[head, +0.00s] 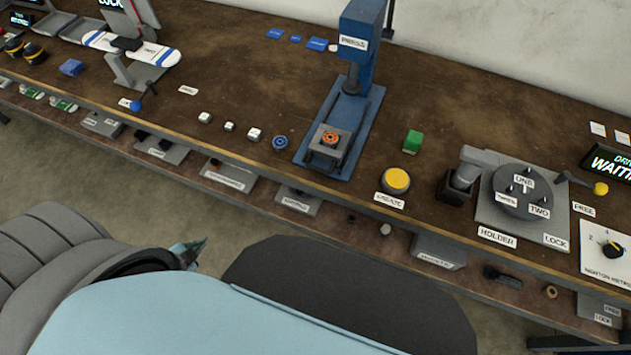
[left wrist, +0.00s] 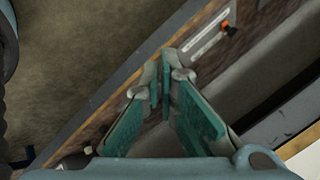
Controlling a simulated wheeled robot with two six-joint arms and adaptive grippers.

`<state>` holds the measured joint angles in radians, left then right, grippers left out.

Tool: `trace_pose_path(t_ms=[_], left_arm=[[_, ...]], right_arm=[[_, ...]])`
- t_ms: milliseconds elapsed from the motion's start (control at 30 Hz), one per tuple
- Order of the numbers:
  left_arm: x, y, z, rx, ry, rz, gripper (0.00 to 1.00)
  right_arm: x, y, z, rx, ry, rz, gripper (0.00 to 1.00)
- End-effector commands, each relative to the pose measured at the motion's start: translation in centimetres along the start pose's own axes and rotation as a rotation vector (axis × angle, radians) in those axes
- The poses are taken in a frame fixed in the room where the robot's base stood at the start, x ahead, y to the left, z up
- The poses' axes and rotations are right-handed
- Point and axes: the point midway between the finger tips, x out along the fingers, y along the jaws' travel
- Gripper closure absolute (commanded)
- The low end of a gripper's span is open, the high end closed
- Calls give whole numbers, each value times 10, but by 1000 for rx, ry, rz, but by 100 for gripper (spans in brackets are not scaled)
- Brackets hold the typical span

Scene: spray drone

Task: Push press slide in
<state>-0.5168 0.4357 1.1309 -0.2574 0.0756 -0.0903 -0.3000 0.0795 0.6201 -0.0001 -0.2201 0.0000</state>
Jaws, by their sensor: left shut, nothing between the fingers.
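The blue press (head: 357,45), labelled PRESS, stands upright on a blue base plate at the middle of the bench. Its slide (head: 326,153), a grey block, sits at the front end of the base, out in front of the press column. An orange ring-shaped part (head: 330,138) lies on top of the slide. My left gripper (head: 192,250) is low in front of the bench, well short of the slide and to its left. In the left wrist view its teal fingers (left wrist: 165,80) are shut together with nothing between them. My right gripper is not in view.
A yellow round button (head: 396,180) and a green block (head: 413,140) are right of the press. A blue ring part (head: 280,142) and several small white cubes (head: 254,133) lie to its left. A lower shelf with labelled trays (head: 298,201) runs under the bench's front edge.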

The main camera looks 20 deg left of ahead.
Motion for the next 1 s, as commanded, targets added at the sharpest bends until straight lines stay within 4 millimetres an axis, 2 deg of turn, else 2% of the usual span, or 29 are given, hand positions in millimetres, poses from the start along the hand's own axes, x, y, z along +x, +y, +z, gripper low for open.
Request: trace_pose_path(t_ms=[33,67,100,200,233,300,400,567,900,1000], left_arm=[[-4,-30,-57,196,210,-45,100],[-15,-41,-99,323,353,-71,100],[-36,-47,-149,481,531,-101,100],[-96,-37,-239,772,890,-173,100],[-112,-32,-256,828,968,-193,100],[-137,-19,-277,921,1096,-226,100],[-144,-11,-283,967,1149,-244,100],[-134,-6,-302,964,1145,-248,100],[-102,14,-365,958,1142,-246,100],[-86,10,-374,960,1141,-245,100]], right_arm=[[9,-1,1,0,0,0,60],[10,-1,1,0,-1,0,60],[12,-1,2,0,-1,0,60],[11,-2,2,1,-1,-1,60],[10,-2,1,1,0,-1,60],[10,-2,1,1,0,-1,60],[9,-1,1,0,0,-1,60],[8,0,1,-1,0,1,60],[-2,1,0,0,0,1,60],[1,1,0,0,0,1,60]])
